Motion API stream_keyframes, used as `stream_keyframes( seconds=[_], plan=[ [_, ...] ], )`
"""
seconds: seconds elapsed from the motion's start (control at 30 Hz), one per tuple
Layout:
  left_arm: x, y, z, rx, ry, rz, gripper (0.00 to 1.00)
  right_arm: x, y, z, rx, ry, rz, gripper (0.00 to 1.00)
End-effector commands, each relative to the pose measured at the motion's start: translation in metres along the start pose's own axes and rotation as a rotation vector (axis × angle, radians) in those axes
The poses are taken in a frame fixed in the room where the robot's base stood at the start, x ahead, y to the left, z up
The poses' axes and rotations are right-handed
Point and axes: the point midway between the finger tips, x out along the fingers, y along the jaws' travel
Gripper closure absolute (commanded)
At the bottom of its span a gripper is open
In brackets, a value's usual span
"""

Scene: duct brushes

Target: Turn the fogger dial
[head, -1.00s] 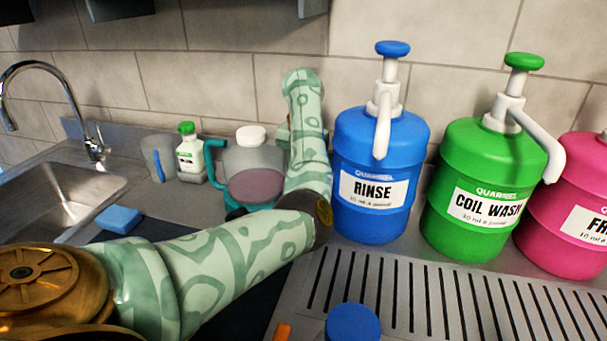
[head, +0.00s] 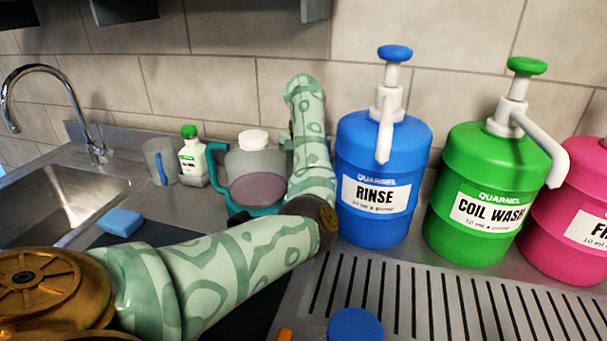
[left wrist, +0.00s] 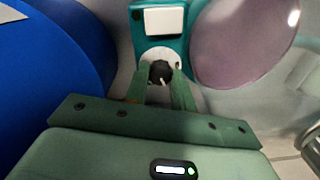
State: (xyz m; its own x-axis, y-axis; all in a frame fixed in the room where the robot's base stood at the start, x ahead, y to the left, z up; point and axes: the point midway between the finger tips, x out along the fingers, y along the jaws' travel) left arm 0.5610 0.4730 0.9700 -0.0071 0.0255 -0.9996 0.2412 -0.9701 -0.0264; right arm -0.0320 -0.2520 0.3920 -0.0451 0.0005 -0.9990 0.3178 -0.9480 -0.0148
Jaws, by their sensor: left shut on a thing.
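The fogger (head: 254,163) stands on the counter left of the blue jug, with a teal body, a clear tank of purple liquid and a white cap. In the left wrist view its teal housing (left wrist: 173,48) carries a white round plate with a small black dial (left wrist: 160,72) bearing a light pointer mark. My left gripper (left wrist: 162,78) is shut on the dial, with one green finger on either side. In the head view my left arm hides the dial and the fingertips. My right gripper is in neither view.
The blue RINSE jug (head: 383,225) stands close right of my left arm, with green (head: 475,155) and pink (head: 570,220) pump jugs beyond. A grey cup (head: 160,160), a small green-capped bottle (head: 192,155) and a blue sponge (head: 120,223) lie left, near the sink.

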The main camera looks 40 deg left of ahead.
Motion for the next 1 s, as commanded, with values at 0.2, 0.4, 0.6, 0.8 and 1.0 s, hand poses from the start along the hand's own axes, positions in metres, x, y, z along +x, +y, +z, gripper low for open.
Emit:
stream_keyframes(
  seconds=[0.2, 0.4, 0.6, 0.8, 1.0],
  plan=[
    [-0.001, 0.000, 0.000, 0.179, 0.006, 0.001, 0.98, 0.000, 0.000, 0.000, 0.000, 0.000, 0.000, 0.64],
    [-0.001, 0.001, 0.000, 0.371, 0.012, 0.001, 0.98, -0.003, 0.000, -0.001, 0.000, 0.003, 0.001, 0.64],
    [-0.002, 0.000, 0.001, 0.556, 0.017, 0.001, 0.98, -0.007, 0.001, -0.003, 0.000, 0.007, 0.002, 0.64],
    [-0.002, 0.001, 0.001, 0.718, 0.022, 0.001, 0.98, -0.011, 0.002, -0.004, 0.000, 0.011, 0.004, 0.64],
    [-0.002, 0.001, 0.001, 0.837, 0.024, 0.000, 0.98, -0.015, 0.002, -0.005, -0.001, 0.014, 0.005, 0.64]
  ],
)
